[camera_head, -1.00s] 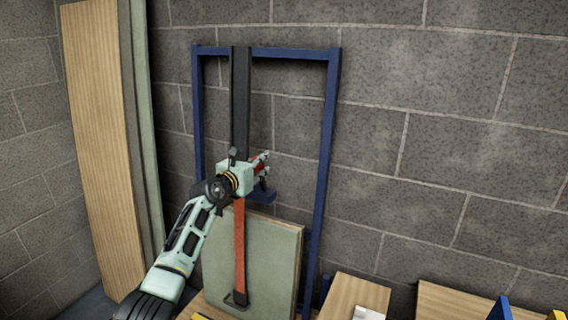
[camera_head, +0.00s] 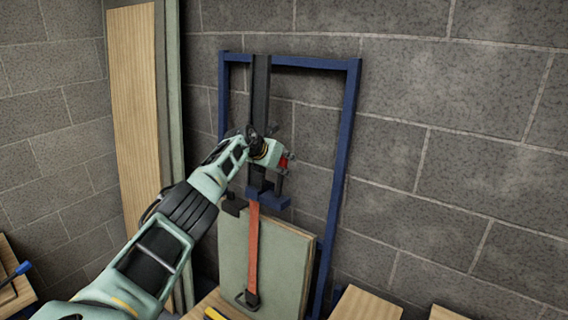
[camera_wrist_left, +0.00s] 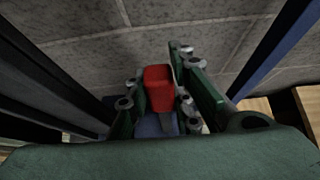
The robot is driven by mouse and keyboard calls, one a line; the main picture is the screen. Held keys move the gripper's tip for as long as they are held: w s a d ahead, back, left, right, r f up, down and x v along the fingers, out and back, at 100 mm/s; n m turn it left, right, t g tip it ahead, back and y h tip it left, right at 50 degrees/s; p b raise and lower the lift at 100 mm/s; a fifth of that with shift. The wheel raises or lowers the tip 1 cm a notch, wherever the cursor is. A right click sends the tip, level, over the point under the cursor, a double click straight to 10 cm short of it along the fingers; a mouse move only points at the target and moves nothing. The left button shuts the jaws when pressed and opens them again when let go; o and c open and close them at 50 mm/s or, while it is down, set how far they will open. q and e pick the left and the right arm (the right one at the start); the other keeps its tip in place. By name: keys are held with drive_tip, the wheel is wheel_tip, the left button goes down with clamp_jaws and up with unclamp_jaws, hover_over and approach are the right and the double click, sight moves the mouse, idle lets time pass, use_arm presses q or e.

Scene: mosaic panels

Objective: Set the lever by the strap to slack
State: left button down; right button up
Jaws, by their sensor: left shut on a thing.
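The lever's red handle (camera_wrist_left: 158,86) sits between the fingers of my left gripper (camera_wrist_left: 160,98) in the left wrist view. A dark shank and a blue part show beyond it. In the head view, my left gripper (camera_head: 284,160) is shut on the red handle (camera_head: 285,162), just above a blue bracket (camera_head: 268,196). The orange-red strap (camera_head: 253,245) runs down from the bracket over a pale green panel (camera_head: 285,262) to a dark buckle near the bottom. The gripper hides most of the lever. My right gripper is out of view.
A blue frame (camera_head: 343,150) with a dark upright (camera_head: 260,95) stands against a grey block wall. Tall boards (camera_head: 135,100) lean at left. Wooden pieces (camera_head: 365,304) lie at the lower edge. A blue-handled tool (camera_head: 20,270) shows at far left.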

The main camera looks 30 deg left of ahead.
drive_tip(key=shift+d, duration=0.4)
use_arm(q)
drive_tip(key=c, duration=1.9)
unclamp_jaws()
drive_tip(key=o, duration=0.4)
drive_tip(key=shift+w+f, duration=0.1)
drive_tip(key=shift+w, duration=0.1)
drive_tip(key=shift+c, duration=0.2)
drive_tip(key=shift+s, duration=0.1)
drive_tip(key=shift+s+a+r, duration=0.15)
drive_tip(key=shift+s+r, duration=0.1)
drive_tip(key=shift+r, duration=0.1)
drive_tip(key=shift+v, duration=0.95)
drive_tip(key=v, duration=0.9)
drive_tip(key=shift+s, duration=0.15)
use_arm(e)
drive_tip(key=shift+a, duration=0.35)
